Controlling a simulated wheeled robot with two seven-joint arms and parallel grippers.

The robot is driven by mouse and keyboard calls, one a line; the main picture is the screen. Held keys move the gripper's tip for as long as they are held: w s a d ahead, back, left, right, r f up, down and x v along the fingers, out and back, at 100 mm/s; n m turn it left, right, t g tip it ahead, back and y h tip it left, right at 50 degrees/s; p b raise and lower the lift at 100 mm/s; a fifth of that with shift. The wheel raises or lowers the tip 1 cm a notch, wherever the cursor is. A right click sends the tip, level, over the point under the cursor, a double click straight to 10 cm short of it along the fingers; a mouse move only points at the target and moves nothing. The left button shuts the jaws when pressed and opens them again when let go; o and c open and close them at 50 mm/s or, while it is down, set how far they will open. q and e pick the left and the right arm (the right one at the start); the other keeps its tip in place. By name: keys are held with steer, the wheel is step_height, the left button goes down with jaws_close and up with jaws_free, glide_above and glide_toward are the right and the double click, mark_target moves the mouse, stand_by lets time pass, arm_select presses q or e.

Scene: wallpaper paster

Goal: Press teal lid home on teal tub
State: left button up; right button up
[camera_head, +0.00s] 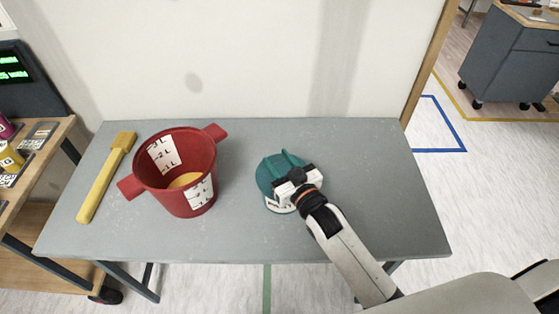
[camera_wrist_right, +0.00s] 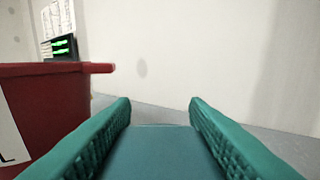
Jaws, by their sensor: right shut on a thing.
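The teal lid (camera_head: 265,177) is a round disc on top of the teal tub, on the right half of the grey table. Only a strip of the tub (camera_head: 283,207) with a white lettered label shows below the lid. The lid looks about level, but I cannot tell whether a gap remains at its rim. My right gripper (camera_head: 279,160) is over the lid from the front right, shut on it. In the right wrist view, the two teal ribbed fingers flank a flat teal surface of the lid (camera_wrist_right: 160,150). My left gripper is not in view.
A red bucket (camera_head: 149,190) with side handles and scale labels stands left of the tub, with something yellow inside. A yellow brush (camera_head: 98,190) lies at the table's left. The grey table (camera_head: 375,190) is bare on the right. A wall panel (camera_head: 270,60) rises behind.

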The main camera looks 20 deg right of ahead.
steer(key=shift+f, duration=0.3)
steer(key=o, duration=1.1)
steer(key=shift+c, duration=0.2)
steer(key=b+v, duration=0.1)
steer(key=v, duration=1.1)
